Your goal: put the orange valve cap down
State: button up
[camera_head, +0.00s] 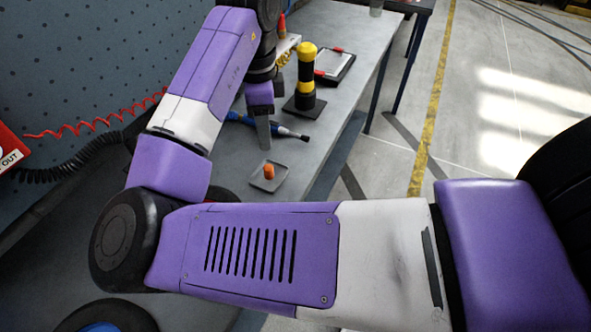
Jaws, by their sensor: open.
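The small orange valve cap (268,171) stands in a shallow square grey dish (259,186) on the grey bench, just above my forearm in the picture. My gripper (264,148) points down over the bench, a little beyond the dish. One grey finger shows clearly, apart from the cap; the other is hidden. The gripper is open and holds nothing that I can see.
A blue-and-black tool (290,133) lies behind my gripper. A yellow-and-black post on a dark base (304,103) and a dark tablet-like frame (333,66) stand farther back. The bench's right edge (352,133) borders open floor. A perforated wall (90,60) with hoses is left.

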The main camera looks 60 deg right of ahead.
jog(key=s+d+r+n+t+h, duration=0.1)
jog(key=s+d+n+t+h, duration=0.2)
jog(key=d+n+h, duration=1.2)
jog(key=s+a+f+n+t+y, duration=0.1)
jog(key=a+f+n+t+y, duration=0.2)
jog(key=a+n, duration=0.1)
jog(key=s+a+f+n+t+y, duration=0.1)
jog(key=a+f+n+t+y, duration=0.2)
jog(key=a, duration=0.4)
jog(key=s+a+f+n+t+y, duration=0.1)
jog(key=a+f+n+t+y, duration=0.1)
jog(key=a+f+n+t, duration=0.2)
jog(key=shift+a+f+n+t+y, duration=0.2)
jog(key=shift+a+n+t+y, duration=0.25)
jog(key=shift+a+n, duration=0.35)
jog(key=s+a+r+n+y, duration=0.1)
jog(key=s+a+y, duration=0.5)
jog(key=s+a, duration=1.3)
jog(key=shift+t, duration=0.45)
